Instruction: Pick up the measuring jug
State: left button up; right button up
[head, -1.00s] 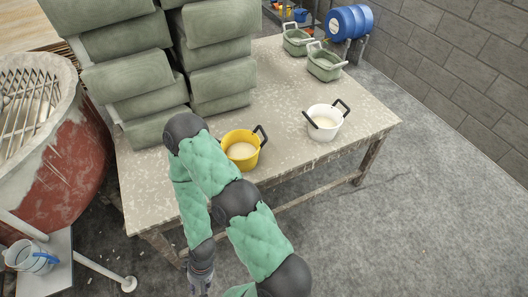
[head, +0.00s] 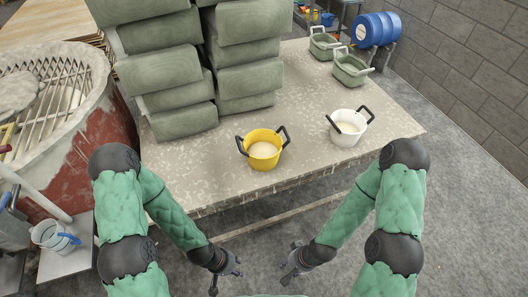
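The measuring jug (head: 47,236) looks like the pale translucent vessel with a blue handle at the lower left. It stands on a small white stand (head: 68,264) beside the red mixer drum. My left gripper (head: 228,277) hangs low in front of the table, well to the right of the jug. Its fingers are spread and empty. My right gripper (head: 287,264) is close to its right, also spread and empty. Neither gripper touches anything.
The worktable (head: 300,112) bears grey-green stacks (head: 176,88), a yellow bucket (head: 263,152), a white bucket (head: 348,132) and green tubs (head: 350,70). The red drum (head: 85,160) with a grate stands at left. Floor is clear at right.

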aim_at(48, 234)
jog(key=u, duration=2.15)
